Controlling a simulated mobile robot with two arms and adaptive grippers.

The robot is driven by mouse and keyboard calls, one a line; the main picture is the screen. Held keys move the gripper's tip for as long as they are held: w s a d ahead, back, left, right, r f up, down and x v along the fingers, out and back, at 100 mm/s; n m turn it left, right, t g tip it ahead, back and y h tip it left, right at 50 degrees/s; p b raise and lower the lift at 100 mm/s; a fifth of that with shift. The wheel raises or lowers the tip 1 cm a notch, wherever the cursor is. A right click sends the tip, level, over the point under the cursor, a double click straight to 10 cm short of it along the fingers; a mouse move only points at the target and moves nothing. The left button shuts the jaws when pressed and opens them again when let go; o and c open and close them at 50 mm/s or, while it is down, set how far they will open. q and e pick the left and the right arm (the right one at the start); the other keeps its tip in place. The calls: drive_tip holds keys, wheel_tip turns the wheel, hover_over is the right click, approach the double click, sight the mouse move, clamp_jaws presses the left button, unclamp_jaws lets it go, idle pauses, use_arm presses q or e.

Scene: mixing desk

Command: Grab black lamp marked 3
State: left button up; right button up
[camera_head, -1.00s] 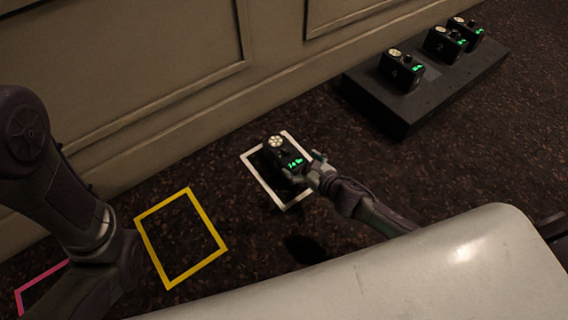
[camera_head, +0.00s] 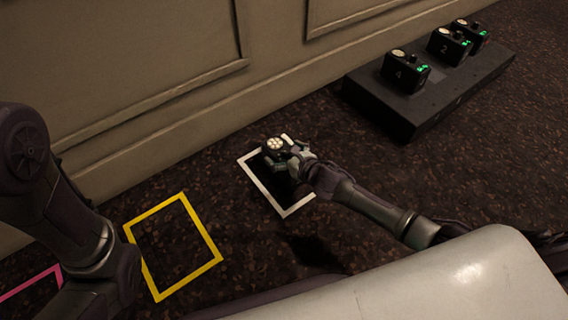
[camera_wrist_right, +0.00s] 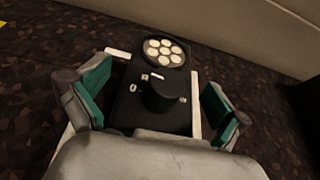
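A black lamp (camera_head: 274,146) with a round multi-lens top stands inside the white frame on the floor. In the right wrist view the lamp (camera_wrist_right: 150,107) shows from above with a black knob and a round disc of pale lenses. No number can be read on it. My right gripper (camera_head: 287,154) is at this lamp, and in the wrist view its green-padded fingers (camera_wrist_right: 160,105) are spread on either side of it, with small gaps. My left arm shows at the left, but its gripper is out of view.
A low black platform (camera_head: 440,110) carries a lamp marked 4 (camera_head: 405,72), a lamp marked 2 (camera_head: 448,47) and a third lamp (camera_head: 470,34) whose mark is unclear. The white frame (camera_head: 262,190), yellow frame (camera_head: 190,282) and pink frame (camera_head: 30,282) lie on dark carpet beside the panelled wall (camera_head: 140,70).

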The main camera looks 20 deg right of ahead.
drive_tip(key=c, duration=1.8)
drive_tip(key=shift+w+r, duration=0.1)
drive_tip(key=shift+r, duration=0.1)
drive_tip(key=shift+c, duration=0.3)
drive_tip(key=shift+r, duration=0.1)
